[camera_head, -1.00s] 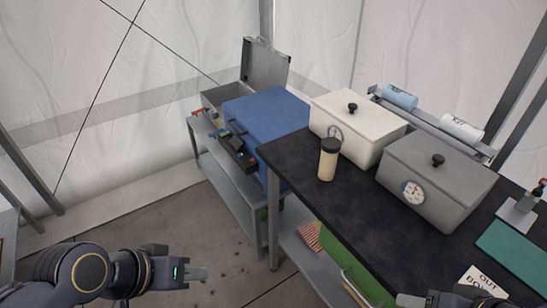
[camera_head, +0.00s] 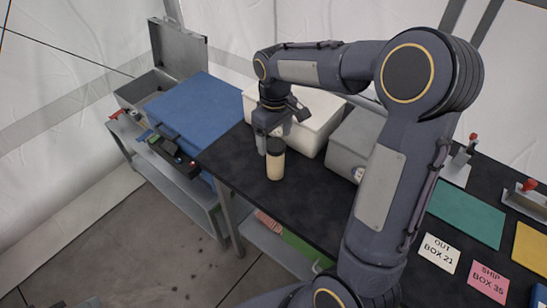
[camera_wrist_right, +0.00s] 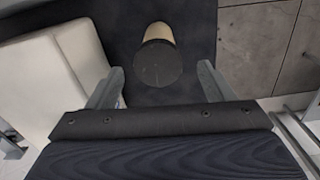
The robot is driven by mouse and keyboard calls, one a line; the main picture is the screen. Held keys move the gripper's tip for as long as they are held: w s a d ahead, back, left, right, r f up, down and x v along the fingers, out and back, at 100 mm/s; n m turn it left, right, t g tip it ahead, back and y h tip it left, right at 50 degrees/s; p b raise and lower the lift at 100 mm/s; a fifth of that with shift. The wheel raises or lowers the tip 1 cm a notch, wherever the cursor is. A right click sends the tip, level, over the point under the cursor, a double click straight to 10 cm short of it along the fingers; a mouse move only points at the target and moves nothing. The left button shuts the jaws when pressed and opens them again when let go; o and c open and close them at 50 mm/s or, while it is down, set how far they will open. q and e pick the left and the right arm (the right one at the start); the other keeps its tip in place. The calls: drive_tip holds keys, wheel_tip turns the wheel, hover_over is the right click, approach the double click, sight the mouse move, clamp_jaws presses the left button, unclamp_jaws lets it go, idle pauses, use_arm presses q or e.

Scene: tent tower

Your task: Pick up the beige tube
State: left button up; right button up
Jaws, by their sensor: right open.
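The beige tube (camera_head: 275,166) with a dark lid stands upright on the black tabletop (camera_head: 238,168), near its edge. In the right wrist view the tube (camera_wrist_right: 157,58) shows lid first, between and slightly beyond the fingertips. My right gripper (camera_head: 272,140) is open and points down at the tube's lid. Its two fingers (camera_wrist_right: 160,80) are spread either side of the tube in the wrist view, with a visible gap on each side. Only a small grey piece, perhaps of my left gripper, shows at the bottom left edge of the head view; its jaws are hidden.
A white box (camera_head: 316,130) stands close behind the tube, and a grey box (camera_head: 352,140) is right of it, partly hidden by my right arm. A blue case (camera_head: 190,112) and an open grey toolbox (camera_head: 150,88) sit left. Signs lie at right.

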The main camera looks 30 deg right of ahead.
sight(276, 144)
wheel_tip(276, 144, down, 6)
drive_tip(key=shift+d+r+p, duration=0.15)
drive_tip(key=shift+r+p, duration=0.1)
drive_tip(key=shift+p, duration=0.35)
drive_tip(key=shift+c, duration=0.3)
drive_tip(key=c, duration=1.4)
drive_tip(key=shift+o, duration=0.2)
drive_tip(key=shift+r, duration=0.15)
